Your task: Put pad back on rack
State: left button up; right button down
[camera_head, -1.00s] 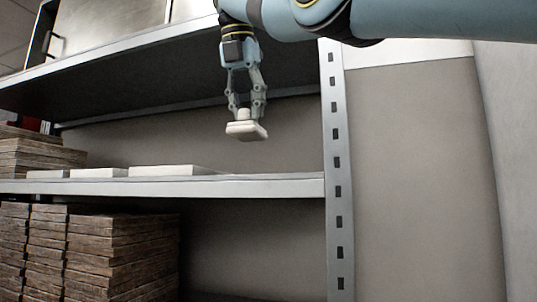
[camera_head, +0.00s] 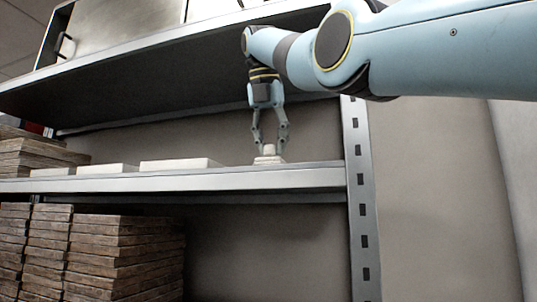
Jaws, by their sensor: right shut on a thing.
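The pad (camera_head: 268,160) is a small white block with a raised knob on top. It is at the right part of the rack's middle shelf (camera_head: 190,182), at shelf height and apparently touching its surface. My right gripper (camera_head: 269,148) points straight down and is shut on the pad's knob. The rack has a grey perforated upright (camera_head: 362,200) just right of the pad. My left gripper is not in the view.
Several flat white blocks (camera_head: 180,165) lie on the same shelf to the left of the pad, with a gap between. Stacks of brown boards (camera_head: 120,255) stand below, and more (camera_head: 40,158) at the left. An upper shelf (camera_head: 180,65) overhangs the middle one.

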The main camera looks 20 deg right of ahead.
jog(key=shift+d+f, duration=0.15)
jog(key=shift+d, duration=0.05)
jog(key=c, duration=1.4)
grip_release()
jog(key=shift+d, duration=0.1)
jog(key=shift+o, duration=1.4)
jog(key=shift+d, duration=0.1)
jog(key=shift+o, duration=0.2)
jog(key=shift+r, duration=0.2)
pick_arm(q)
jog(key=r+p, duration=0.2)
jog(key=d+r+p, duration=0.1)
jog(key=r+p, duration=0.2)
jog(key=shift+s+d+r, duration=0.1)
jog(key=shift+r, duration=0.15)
pick_arm(e)
jog(key=v, duration=1.1)
jog(key=shift+r, duration=0.35)
jog(key=shift+a+f, duration=0.1)
jog(key=shift+a, duration=0.15)
